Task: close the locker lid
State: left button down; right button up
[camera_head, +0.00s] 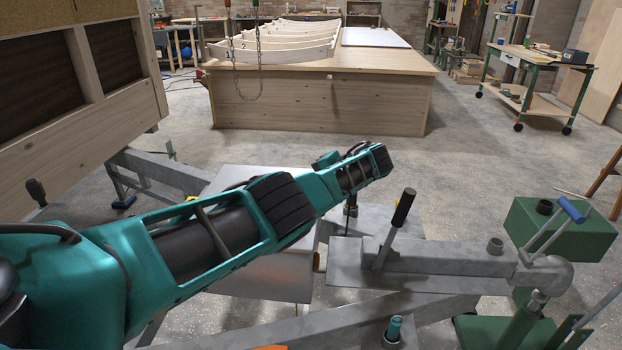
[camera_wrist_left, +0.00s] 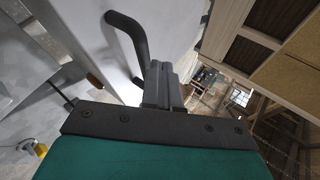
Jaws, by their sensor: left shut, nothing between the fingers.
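A pale grey locker (camera_head: 275,280) sits on the trailer drawbar in the head view, partly hidden behind my left arm. In the left wrist view a smooth pale panel with a black bar handle (camera_wrist_left: 130,42) fills the upper left; it looks like the locker lid (camera_wrist_left: 85,25). My left gripper (camera_wrist_left: 163,80) is shut and empty, its fingers close beside the lower end of the handle. I cannot tell if they touch. In the head view my left arm reaches across the locker and its fingertips are hidden. How far the lid stands open is unclear. My right gripper is not in view.
The wooden hut wall (camera_head: 90,130) rises at the left. The grey drawbar and coupling (camera_head: 430,265), with an upright black-gripped lever (camera_head: 400,215), lie at the right. A green box (camera_head: 560,230) stands beyond. A wooden workbench (camera_head: 320,100) stands behind, with open concrete floor before it.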

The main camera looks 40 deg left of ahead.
pick_arm(q)
jog(key=shift+d+f+b, duration=0.25)
jog(key=shift+f+b, duration=0.05)
jog(key=shift+f, duration=0.65)
jog(key=shift+d+f, duration=0.1)
jog(key=shift+f, duration=0.2)
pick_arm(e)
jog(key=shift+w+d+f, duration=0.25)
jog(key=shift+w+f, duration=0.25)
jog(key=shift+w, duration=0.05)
